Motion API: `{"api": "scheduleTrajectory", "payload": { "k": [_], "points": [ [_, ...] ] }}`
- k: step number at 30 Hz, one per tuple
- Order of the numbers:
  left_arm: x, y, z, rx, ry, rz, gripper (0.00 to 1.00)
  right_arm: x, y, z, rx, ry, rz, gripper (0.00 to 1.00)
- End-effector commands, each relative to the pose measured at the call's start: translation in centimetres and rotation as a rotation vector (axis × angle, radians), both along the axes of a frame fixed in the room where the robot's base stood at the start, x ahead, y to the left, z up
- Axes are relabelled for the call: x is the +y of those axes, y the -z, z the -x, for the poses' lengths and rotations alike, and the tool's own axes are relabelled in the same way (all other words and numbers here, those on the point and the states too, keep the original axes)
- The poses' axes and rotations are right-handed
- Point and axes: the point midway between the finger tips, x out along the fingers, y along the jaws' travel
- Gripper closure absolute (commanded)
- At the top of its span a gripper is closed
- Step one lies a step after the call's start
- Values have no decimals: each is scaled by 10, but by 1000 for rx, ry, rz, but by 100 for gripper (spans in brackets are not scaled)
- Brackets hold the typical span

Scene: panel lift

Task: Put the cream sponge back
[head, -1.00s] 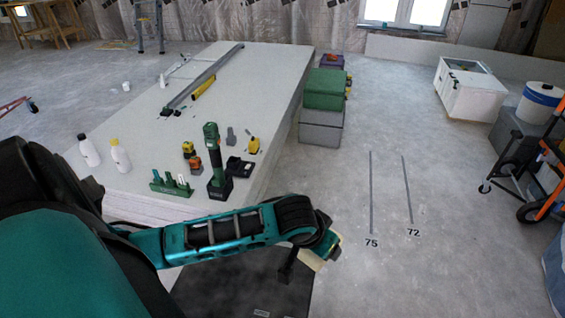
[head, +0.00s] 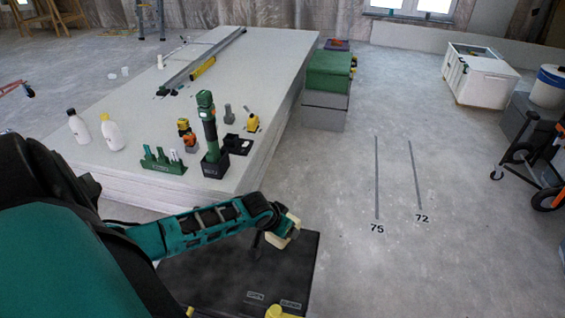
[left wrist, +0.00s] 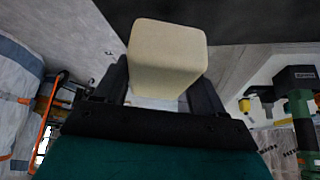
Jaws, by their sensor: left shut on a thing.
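The cream sponge (left wrist: 168,55) is a pale block held between the two dark fingers of my left gripper (left wrist: 165,85) in the left wrist view. In the head view my left gripper (head: 286,232) is at the end of the teal arm, with the sponge (head: 279,240) partly hidden by it. The sponge is in the air over or near a dark mat (head: 210,270) on the floor. Labels too small to read surely lie on the mat's front part. My right gripper does not show in either view.
A stack of white panels (head: 130,185) carries two bottles, a drill, a green holder and small tools. Green and grey boxes (head: 328,75) stand at its right side. A white cabinet (head: 485,80) and a cart stand at the right. Floor with lines 75 and 72 is clear.

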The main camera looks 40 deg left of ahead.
Motion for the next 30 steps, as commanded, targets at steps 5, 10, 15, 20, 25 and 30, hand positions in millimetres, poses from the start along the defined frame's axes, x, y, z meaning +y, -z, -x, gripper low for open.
{"api": "scheduleTrajectory", "payload": {
  "k": [5, 10, 15, 20, 25, 30],
  "points": [
    [0, 25, -1, -3, -1, 0, 55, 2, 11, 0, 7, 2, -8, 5],
    [0, 37, -1, -1, -1, 0, 55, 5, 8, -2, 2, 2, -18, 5],
    [0, 65, 0, 0, -1, 1, 55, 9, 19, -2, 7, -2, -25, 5],
    [0, 70, -1, -3, 0, 0, 55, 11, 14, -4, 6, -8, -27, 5],
    [0, 69, -1, -2, 0, 0, 55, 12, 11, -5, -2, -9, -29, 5],
    [0, 72, -1, -2, 0, 0, 26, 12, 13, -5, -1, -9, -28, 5]
  ]
}}
